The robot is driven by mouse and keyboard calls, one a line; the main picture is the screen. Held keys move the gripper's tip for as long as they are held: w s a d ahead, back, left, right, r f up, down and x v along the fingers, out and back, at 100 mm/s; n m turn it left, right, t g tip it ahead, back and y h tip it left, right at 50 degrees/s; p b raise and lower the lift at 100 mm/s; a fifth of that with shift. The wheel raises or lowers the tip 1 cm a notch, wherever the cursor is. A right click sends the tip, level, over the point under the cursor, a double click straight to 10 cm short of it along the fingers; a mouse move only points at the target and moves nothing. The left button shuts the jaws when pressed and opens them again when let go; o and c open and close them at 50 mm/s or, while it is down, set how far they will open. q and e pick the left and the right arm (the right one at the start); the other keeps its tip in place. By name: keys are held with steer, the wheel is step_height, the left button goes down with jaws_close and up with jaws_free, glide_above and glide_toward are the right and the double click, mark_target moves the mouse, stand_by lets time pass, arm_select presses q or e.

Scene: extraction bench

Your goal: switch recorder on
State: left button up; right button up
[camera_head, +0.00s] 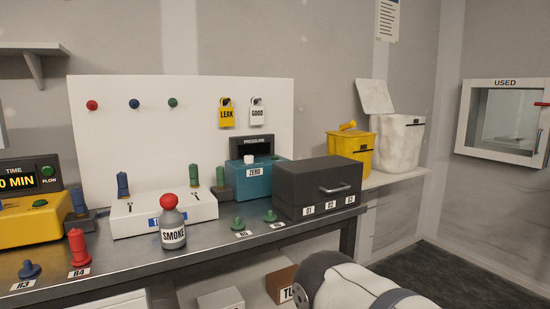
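No device in view carries a readable "recorder" label, so I cannot tell which one it is. A teal box (256,184) labelled ZERO stands on the bench with a white knob on top and a dark PRESSURE display (252,148) behind it. A yellow unit (32,226) at the left edge sits below a TIME display (17,182) reading 0 MIN, partly cut off, with a green FLOW button. A low white box (140,219) between them carries small levers and a blue fitting. Neither of my grippers is in view; only part of my arm shows at the bottom.
A smoke bottle (173,228) with a red top stands near the bench's front edge. Red (77,246) and blue (29,270) fittings are at front left. A dark drawer box (318,186) stands right, before a yellow bin (352,152) and white bin (399,140).

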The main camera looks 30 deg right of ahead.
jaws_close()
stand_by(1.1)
